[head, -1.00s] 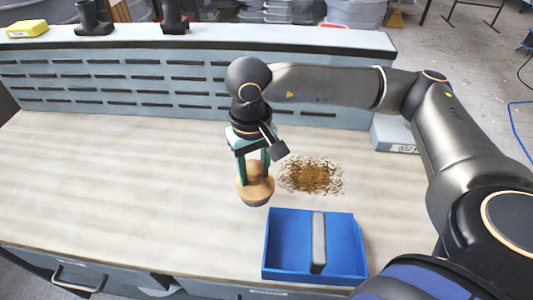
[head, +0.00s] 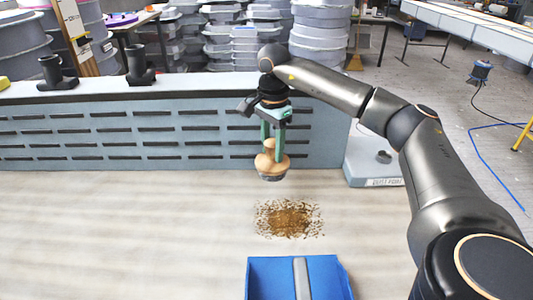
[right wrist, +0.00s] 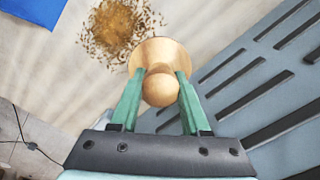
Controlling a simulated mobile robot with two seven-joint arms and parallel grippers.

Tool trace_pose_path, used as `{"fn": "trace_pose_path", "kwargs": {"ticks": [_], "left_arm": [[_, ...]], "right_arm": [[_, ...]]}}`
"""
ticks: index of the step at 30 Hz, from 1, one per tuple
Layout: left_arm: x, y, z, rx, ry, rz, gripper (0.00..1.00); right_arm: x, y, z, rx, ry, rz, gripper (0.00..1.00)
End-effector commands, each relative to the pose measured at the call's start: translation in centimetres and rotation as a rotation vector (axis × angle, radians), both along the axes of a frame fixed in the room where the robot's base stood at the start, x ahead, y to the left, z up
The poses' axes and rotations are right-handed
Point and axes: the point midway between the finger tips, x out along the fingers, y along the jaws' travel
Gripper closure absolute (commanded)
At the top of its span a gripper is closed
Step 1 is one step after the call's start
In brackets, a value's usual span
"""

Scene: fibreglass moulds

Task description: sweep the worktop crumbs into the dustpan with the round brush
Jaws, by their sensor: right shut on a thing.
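My right gripper (head: 272,146) is shut on the round wooden knob of the brush (head: 272,164) and holds it upright. The brush, with its dark underside, is behind the crumbs in the head view, near the slotted panel. The brown crumbs (head: 289,219) lie in a loose heap on the worktop. The blue dustpan (head: 340,272) with a grey handle is in front of the crumbs, cut off by the lower edge. In the right wrist view, the brush (right wrist: 160,62) sits between the green fingers, with the crumbs (right wrist: 118,28) beyond it. My left gripper is not in view.
A slotted grey panel (head: 190,137) runs along the back of the worktop (head: 120,220). A grey box with a label (head: 372,165) stands at the right edge. Black stands (head: 140,66) rest on the panel's ledge. The worktop's left side is clear.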

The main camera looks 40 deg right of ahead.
Motion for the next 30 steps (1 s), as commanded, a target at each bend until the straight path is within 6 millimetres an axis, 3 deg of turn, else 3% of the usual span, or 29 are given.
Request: {"fn": "trace_pose_path", "kwargs": {"ticks": [16, 30], "left_arm": [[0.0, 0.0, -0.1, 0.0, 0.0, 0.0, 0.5], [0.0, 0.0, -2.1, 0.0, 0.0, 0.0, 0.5]], "right_arm": [[0.0, 0.1, -0.2, 0.0, -0.001, 0.005, 0.99], [0.0, 0.1, -3.7, 0.0, -0.001, 0.005, 0.99]]}}
